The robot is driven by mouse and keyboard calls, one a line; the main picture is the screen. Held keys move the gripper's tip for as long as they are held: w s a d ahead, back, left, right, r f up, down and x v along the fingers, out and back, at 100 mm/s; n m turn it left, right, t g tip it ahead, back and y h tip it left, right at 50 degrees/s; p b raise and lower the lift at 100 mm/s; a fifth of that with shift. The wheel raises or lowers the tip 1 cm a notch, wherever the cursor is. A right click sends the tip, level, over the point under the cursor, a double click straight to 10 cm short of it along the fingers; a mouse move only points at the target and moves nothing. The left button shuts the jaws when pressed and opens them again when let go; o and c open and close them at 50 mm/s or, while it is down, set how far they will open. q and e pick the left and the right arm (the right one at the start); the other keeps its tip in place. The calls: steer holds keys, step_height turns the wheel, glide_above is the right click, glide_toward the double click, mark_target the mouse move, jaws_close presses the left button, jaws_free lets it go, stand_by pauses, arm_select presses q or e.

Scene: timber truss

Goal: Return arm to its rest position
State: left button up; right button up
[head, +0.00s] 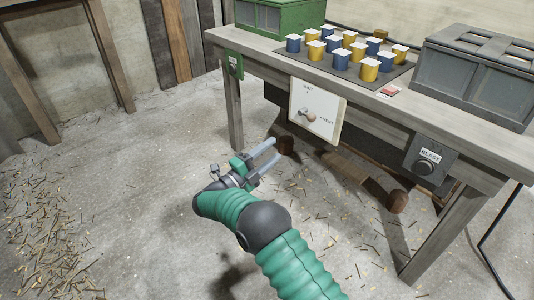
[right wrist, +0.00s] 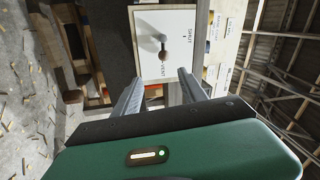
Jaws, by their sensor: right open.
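My right gripper (head: 277,150) is open and empty in front of the workbench, below and left of a white panel (head: 326,121) on the bench's front. In the right wrist view, the two grey fingers of my right gripper (right wrist: 160,76) are spread apart and point at the panel (right wrist: 179,20). The panel carries a small lever with a brown knob (head: 310,116), which also shows in the right wrist view (right wrist: 165,54). The fingers look apart from the knob, with nothing between them. My left gripper is not in view.
The workbench (head: 462,143) holds a dark mat with several blue and yellow canisters (head: 369,70), a green box (head: 272,15) and a grey crate (head: 470,72). The floor at left is open, with scattered wood chips (head: 45,225).

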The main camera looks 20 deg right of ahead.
steer(key=w+a+r+n+t+y+p, duration=0.3)
steer(key=r+n+t+y+p, duration=0.15)
steer(key=n+y, duration=0.3)
steer(key=w+a+r+n+t+y+p, duration=0.2)
steer(key=a+r+n+t+y+p, duration=0.15)
steer(key=r+n+y+p, duration=0.35)
steer(key=s+f+n+g+y+p, duration=0.3)
steer(key=s+n+g, duration=0.4)
steer(key=s, duration=1.2)
steer(key=s+f+n+g+y+p, duration=0.2)
steer(key=s+f+n+g+p, duration=0.5)
steer(key=s, duration=1.1)
step_height(320, 180, up, 40)
steer(key=n+t+p, duration=0.1)
steer(key=p, duration=3.2)
steer(key=shift+w+a+t+p, duration=0.3)
steer(key=shift+w+a+p, duration=0.05)
steer(key=shift+w+p, duration=0.1)
